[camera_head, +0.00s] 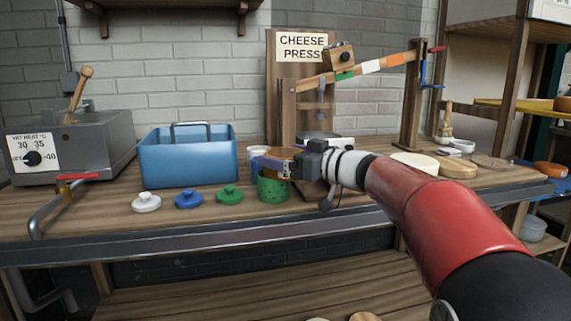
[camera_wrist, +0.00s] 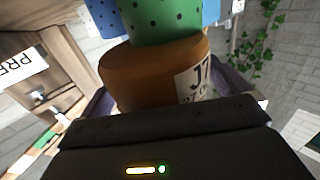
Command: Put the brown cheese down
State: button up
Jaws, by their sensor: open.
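The brown cheese (camera_head: 279,153) is a round block with a printed paper label, largely hidden by my gripper in the head view. It appears to rest on top of the green perforated mould (camera_head: 272,190). My gripper (camera_head: 273,165) is open around the cheese, with one purple finger on each side. The cheese (camera_wrist: 140,72) fills the space between the fingers in the wrist view, its label towards the right. The green mould (camera_wrist: 165,22) shows against the cheese's far side there. Whether the fingers touch the cheese cannot be told.
The blue tub (camera_head: 188,163) stands left of the mould, with white (camera_head: 146,202), blue (camera_head: 189,199) and green (camera_head: 229,195) lids in front. The cheese press (camera_head: 290,115) rises behind my gripper. Boards and a pale round (camera_head: 414,163) lie right. The metal vat (camera_head: 75,140) is far left.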

jog(key=shift+w+a, duration=0.15)
jog(key=shift+a, duration=0.05)
jog(key=c, duration=0.9)
jog(key=shift+r, duration=0.1)
jog(key=shift+c, duration=1.1)
jog(key=shift+r, duration=0.1)
